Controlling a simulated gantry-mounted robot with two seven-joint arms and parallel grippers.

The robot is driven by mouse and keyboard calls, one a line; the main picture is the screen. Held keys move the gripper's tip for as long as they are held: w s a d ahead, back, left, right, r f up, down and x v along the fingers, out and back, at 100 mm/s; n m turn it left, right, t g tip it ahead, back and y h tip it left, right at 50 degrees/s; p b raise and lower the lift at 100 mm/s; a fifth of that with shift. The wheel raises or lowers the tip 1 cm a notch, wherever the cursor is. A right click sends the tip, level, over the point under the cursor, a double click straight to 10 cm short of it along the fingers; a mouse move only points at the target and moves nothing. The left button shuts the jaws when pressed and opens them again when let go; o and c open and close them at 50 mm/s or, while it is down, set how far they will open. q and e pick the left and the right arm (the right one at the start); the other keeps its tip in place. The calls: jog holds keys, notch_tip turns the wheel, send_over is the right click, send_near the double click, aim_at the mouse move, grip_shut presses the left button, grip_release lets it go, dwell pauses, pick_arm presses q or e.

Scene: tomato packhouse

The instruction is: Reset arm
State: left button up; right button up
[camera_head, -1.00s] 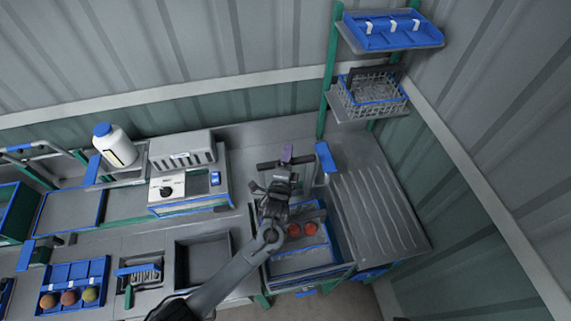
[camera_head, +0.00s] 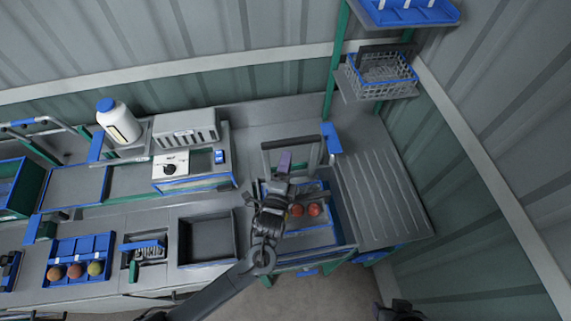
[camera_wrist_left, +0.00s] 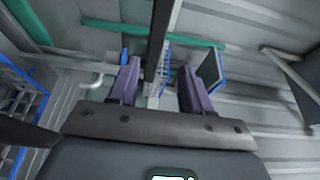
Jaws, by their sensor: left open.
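My left gripper (camera_head: 285,162) is in the middle of the head view, with its arm coming up from the bottom. Its purple fingers are open, and the gap between them looks empty in the left wrist view (camera_wrist_left: 160,90). In the head view it overlaps the back of a blue-rimmed crate (camera_head: 338,225) that holds red tomatoes (camera_head: 305,210). The arm hides part of that crate. A dark part at the bottom right edge (camera_head: 400,311) may be my right gripper, but its fingers cannot be made out.
A ribbed grey drainboard (camera_head: 380,200) lies right of the crate. A dark bar (camera_head: 290,142) stands behind the gripper. Left are a grey basin (camera_head: 208,238), a blue tray (camera_head: 85,246) with several fruits, a scale-like box (camera_head: 171,169) and a white bottle (camera_head: 118,122). A wire basket (camera_head: 380,80) sits on a shelf.

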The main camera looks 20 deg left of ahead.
dwell(0.3)
pick_arm(q)
jog(key=s+a+f+n+g+p, duration=0.2)
jog(key=s+a+g+p, duration=0.1)
jog(key=s, duration=0.4)
jog(key=s+a+f+n+g+p, duration=0.1)
jog(key=s+a+n+g+p, duration=0.1)
jog(key=s+a, duration=0.3)
jog(key=s+r+n+g+h, duration=0.1)
jog(key=s+n+g, duration=0.3)
jog(key=s, duration=0.4)
jog(key=s+a+r+n+g+p, duration=0.1)
jog(key=s+r+n+g, duration=0.3)
jog(key=s+n, duration=0.3)
jog(key=shift+s+r+g+h, duration=0.2)
jog(key=shift+s+g+h, duration=0.2)
jog(key=shift+s+g, duration=0.5)
jog(key=shift+s, duration=0.2)
